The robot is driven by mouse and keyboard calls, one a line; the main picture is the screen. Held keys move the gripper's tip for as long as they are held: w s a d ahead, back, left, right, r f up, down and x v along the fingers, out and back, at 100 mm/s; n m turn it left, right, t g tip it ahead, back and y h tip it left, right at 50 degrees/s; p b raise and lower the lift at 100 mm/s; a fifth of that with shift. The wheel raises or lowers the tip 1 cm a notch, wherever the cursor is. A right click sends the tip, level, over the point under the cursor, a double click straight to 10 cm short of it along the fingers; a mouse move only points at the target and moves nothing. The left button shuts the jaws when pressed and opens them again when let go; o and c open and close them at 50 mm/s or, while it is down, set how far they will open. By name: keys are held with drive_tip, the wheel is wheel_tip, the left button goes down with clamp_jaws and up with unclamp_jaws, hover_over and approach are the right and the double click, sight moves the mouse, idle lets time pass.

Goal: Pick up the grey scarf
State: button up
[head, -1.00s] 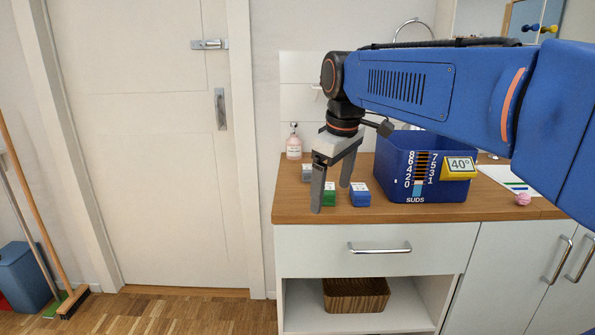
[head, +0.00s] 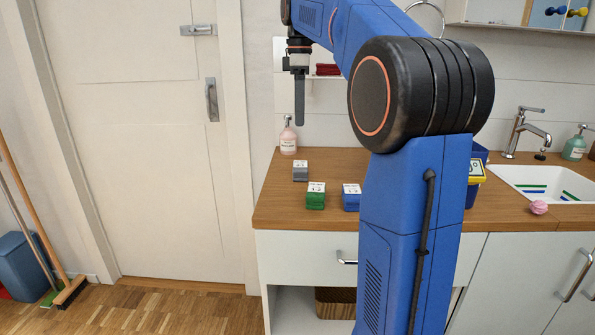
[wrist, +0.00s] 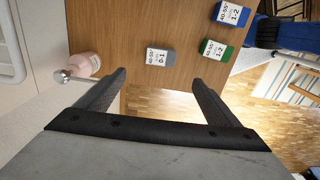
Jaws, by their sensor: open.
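The grey scarf (head: 300,171) is a small folded grey block with a white label, lying on the wooden counter behind the green block. In the wrist view the grey scarf (wrist: 160,57) lies flat, just beyond the space between the fingertips. My gripper (head: 299,122) hangs high near the wall, seen edge-on, above the counter's back left. In the wrist view my gripper (wrist: 158,77) has its fingers wide apart with nothing between them. Nothing covers the scarf.
A green labelled block (head: 316,196) and a blue one (head: 351,197) lie in front of the scarf. A pink soap bottle (head: 288,136) stands behind it, near my left finger in the wrist view. My arm hides most of the blue tub (head: 480,153). The counter's left front is clear.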

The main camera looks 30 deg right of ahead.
sight(300, 165)
drive_tip(key=f, duration=1.6)
drive_tip(key=shift+s+f, duration=0.2)
drive_tip(key=shift+f, duration=0.1)
drive_tip(key=c, duration=1.2)
